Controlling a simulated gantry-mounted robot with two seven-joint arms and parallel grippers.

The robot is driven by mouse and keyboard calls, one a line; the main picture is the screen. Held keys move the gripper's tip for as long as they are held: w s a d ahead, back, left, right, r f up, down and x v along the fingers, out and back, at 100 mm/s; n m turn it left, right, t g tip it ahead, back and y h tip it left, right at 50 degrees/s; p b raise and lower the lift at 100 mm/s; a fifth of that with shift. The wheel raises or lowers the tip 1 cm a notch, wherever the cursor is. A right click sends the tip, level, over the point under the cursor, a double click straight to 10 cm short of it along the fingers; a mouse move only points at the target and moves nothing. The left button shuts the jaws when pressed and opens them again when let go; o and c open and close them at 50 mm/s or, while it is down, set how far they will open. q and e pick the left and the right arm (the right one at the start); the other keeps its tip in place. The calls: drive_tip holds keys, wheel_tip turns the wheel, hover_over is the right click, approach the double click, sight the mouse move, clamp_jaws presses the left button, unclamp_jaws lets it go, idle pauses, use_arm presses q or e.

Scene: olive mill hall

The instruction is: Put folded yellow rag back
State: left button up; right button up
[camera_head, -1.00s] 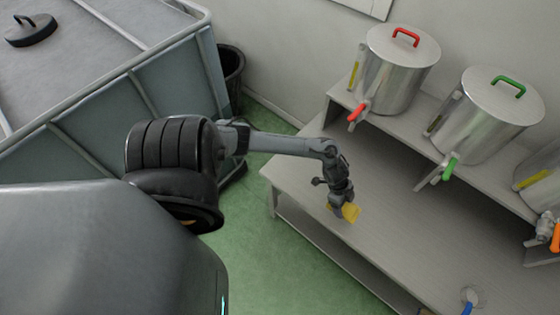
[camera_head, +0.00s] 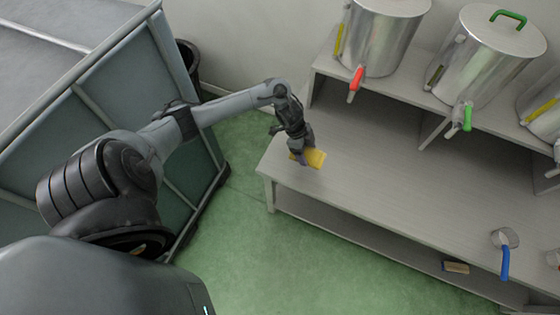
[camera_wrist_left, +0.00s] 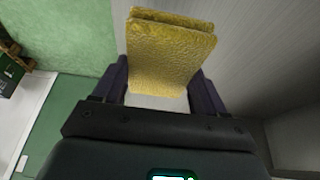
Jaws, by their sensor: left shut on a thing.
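The folded yellow rag (camera_head: 315,157) is at my left gripper (camera_head: 301,160), over the left end of the grey bench (camera_head: 370,175) in the head view. In the left wrist view the rag (camera_wrist_left: 168,50) stands out beyond the fingers of my left gripper (camera_wrist_left: 158,88), one dark finger on each side of it. The left gripper is shut on the rag. I cannot tell whether the rag touches the bench top. My right gripper is not in view.
Steel drums with a red tap (camera_head: 355,82) and a green tap (camera_head: 467,118) stand on a raised shelf behind. A blue-handled strainer or scoop (camera_head: 505,262) is at the right front. A brush (camera_head: 456,267) lies on the lower shelf. The bench middle is clear.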

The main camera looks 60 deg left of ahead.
use_arm(q)
drive_tip(key=s+a+f, duration=0.1)
drive_tip(key=s+a, duration=0.1)
drive_tip(key=s+a+f+b, duration=0.1)
drive_tip(key=s+a+f, duration=0.1)
drive_tip(key=s, duration=0.1)
drive_tip(key=s+a+f, duration=0.2)
drive_tip(key=shift+s+f, duration=0.15)
drive_tip(key=shift+f, duration=0.05)
drive_tip(key=shift+f+b, duration=1)
drive_tip(key=shift+f, duration=1)
drive_tip(key=shift+f, duration=0.1)
drive_tip(key=o, duration=0.9)
drive_tip(key=shift+o, duration=0.2)
